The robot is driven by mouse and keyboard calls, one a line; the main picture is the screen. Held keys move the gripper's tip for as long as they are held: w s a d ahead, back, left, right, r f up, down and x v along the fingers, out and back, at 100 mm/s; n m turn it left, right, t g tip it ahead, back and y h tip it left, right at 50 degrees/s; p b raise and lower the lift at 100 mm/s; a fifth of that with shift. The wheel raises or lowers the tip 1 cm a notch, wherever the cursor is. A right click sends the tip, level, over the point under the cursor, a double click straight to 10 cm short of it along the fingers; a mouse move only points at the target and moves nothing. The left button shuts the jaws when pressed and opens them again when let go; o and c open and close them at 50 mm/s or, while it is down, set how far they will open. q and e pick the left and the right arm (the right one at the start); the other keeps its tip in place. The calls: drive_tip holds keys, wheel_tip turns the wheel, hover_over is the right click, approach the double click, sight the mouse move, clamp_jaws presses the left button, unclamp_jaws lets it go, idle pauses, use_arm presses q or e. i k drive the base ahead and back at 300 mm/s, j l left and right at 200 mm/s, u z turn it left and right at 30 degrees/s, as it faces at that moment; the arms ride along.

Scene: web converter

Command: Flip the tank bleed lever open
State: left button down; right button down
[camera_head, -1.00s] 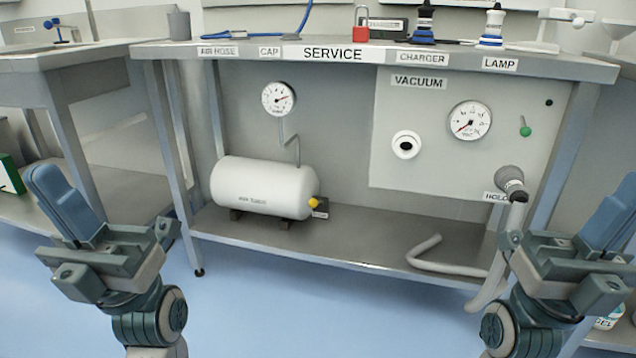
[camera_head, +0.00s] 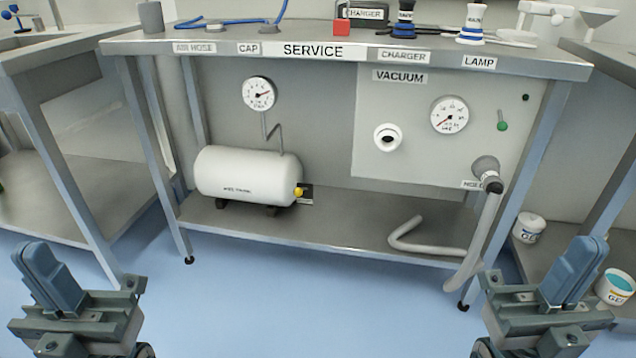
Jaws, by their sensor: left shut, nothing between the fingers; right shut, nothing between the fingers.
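A white cylindrical tank (camera_head: 240,177) lies on the lower shelf of the service bench, on dark feet. At its right end is a small yellow part (camera_head: 298,191), which looks like the bleed lever; whether it is open or closed is too small to tell. A small dark label plate (camera_head: 307,197) is beside it. A pipe rises from the tank to a round gauge (camera_head: 259,94). My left gripper (camera_head: 42,262) is shut and empty at lower left, in front of the bench. My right gripper (camera_head: 579,258) is shut and empty at lower right, also away from the tank.
The bench top (camera_head: 450,56) overhangs the shelf (camera_head: 330,225). A grey hose (camera_head: 480,235) hangs from the vacuum panel (camera_head: 400,155) at right, partly on the shelf. Bench legs frame the opening. The floor in front is clear.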

sight(297, 192)
drive_tip(key=i+l+z, duration=0.1)
drive_tip(key=i+z, duration=0.2)
drive_tip(key=z, duration=0.15)
drive_tip(key=i+z, duration=0.3)
drive_tip(key=z, duration=0.15)
